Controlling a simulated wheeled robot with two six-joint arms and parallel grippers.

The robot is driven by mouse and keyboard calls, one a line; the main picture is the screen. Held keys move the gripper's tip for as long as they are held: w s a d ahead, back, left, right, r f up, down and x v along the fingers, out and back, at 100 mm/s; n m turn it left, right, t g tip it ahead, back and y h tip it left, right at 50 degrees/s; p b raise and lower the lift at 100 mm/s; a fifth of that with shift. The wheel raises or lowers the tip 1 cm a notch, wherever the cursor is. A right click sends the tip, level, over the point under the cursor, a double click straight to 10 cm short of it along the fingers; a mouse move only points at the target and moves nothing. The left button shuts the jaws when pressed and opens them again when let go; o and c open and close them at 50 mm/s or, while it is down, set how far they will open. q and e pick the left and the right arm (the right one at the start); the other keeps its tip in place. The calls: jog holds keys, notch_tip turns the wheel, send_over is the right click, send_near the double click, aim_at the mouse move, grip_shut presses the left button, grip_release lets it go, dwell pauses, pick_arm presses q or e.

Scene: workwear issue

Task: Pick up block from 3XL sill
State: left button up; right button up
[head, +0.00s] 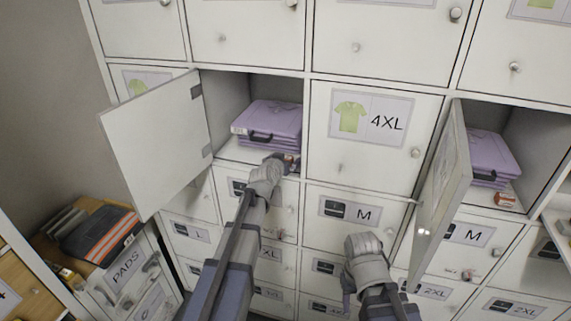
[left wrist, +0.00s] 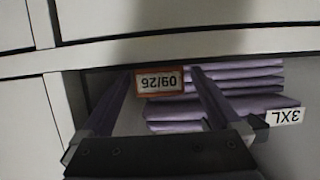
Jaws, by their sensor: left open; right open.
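The open locker on the left holds a folded purple stack (head: 268,122) with a black clip or handle. In the left wrist view, upside down, the purple stack (left wrist: 235,75) carries a 3XL tag (left wrist: 286,117). A small block (left wrist: 158,80) with a red-edged 09/26 label sits at the locker's front sill, in front of the stack. My left gripper (head: 277,161) is at that sill; in its wrist view the open fingers (left wrist: 163,75) lie on either side of the block. In the head view the gripper mostly hides the block. My right gripper (head: 362,243) is open and empty before the lower M door.
The left locker's door (head: 158,145) stands open to the left. A second open locker at right holds another purple stack (head: 492,158) and a red-white block (head: 505,201); its door (head: 443,190) juts out right of my right gripper. A closed 4XL door (head: 370,135) lies between.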

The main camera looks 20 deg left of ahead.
pick_arm(q)
jog(key=shift+c, duration=0.3)
jog(key=c, duration=1.4)
